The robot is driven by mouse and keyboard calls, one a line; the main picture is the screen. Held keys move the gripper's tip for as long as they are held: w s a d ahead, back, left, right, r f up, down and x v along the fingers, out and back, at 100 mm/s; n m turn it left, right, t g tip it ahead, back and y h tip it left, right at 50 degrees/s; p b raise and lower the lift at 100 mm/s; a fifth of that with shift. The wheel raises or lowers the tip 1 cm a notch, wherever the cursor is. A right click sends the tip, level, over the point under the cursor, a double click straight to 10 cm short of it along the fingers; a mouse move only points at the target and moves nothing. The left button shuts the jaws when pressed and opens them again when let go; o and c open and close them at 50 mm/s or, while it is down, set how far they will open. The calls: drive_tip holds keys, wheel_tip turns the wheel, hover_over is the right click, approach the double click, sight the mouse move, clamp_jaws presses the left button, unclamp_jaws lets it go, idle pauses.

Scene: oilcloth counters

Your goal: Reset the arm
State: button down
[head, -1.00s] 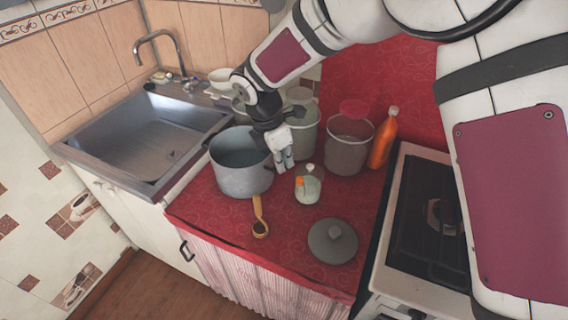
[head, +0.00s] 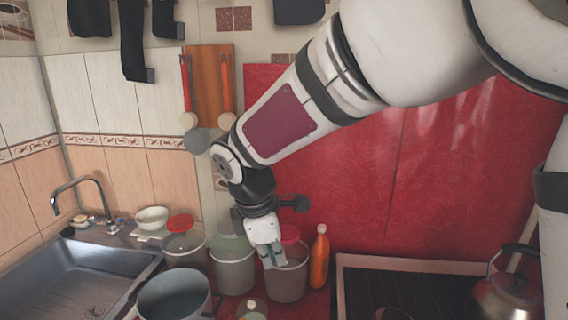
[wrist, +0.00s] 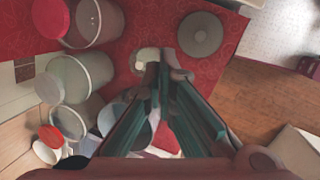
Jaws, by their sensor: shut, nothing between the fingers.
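My gripper (head: 272,260) hangs from my arm in the middle of the head view, pointing down above the red counter. Its two fingers are closed together with nothing between them. In the wrist view the shut gripper (wrist: 163,72) reaches up the middle of the picture. Its tips overlap the view close to a small white-topped jar (wrist: 146,58), and I cannot tell the height between them. In the head view the gripper is in front of a clear bucket (head: 287,284) and I cannot tell whether they touch.
A grey pot (head: 175,296) stands left of the gripper, with a greenish bucket (head: 233,275) behind it. An orange bottle (head: 319,258) is to the right, then the stove with a kettle (head: 507,297). A sink (head: 85,280) is at the left. A grey lid (wrist: 200,33) lies on the counter.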

drive_tip(key=s+d+r+m+t, duration=0.1)
drive_tip(key=s+d+r+m, duration=0.3)
drive_tip(key=d, duration=0.2)
drive_tip(key=s+d+r+m, duration=0.3)
drive_tip(key=d+r+m, duration=0.1)
drive_tip(key=d, duration=0.3)
drive_tip(key=s+d+m+t+y, duration=0.1)
drive_tip(key=s+d+m, duration=0.3)
drive_tip(key=s+m, duration=0.2)
drive_tip(key=s+d+r+m, duration=0.1)
drive_tip(key=s+d+m, duration=0.3)
drive_tip(key=s, duration=0.3)
drive_tip(key=shift+s+d+m+t+y, duration=0.3)
drive_tip(key=shift+m+t+y, duration=0.1)
drive_tip(key=shift+m, duration=0.5)
drive_tip(key=shift+a, duration=0.1)
